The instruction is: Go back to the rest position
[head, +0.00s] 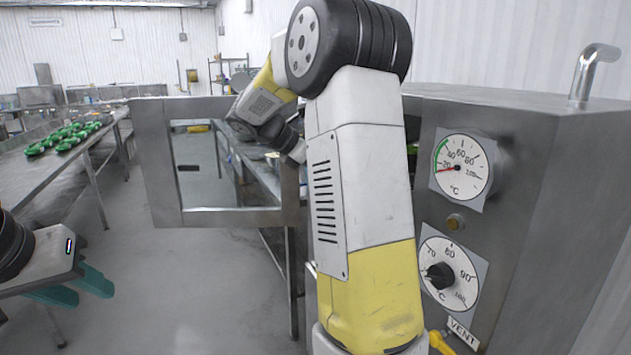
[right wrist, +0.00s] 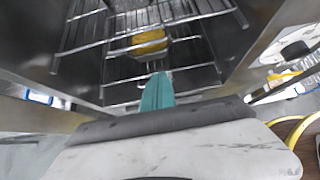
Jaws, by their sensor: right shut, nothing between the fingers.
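My left gripper (head: 95,292) is at the lower left of the head view, with its two teal fingers apart and nothing between them. My right arm rises through the middle of the head view and bends away behind the open door. Its gripper is hidden there. In the right wrist view, my right gripper (right wrist: 157,94) shows its teal fingers together and empty. It points toward the inside of a metal cabinet with wire racks (right wrist: 200,70).
The cabinet's steel door (head: 155,165) stands open beside my right arm. The cabinet front (head: 520,190) with dials is close on the right. A yellow item (right wrist: 149,42) shows among the racks. A table (head: 50,175) with green items stands left; floor between is clear.

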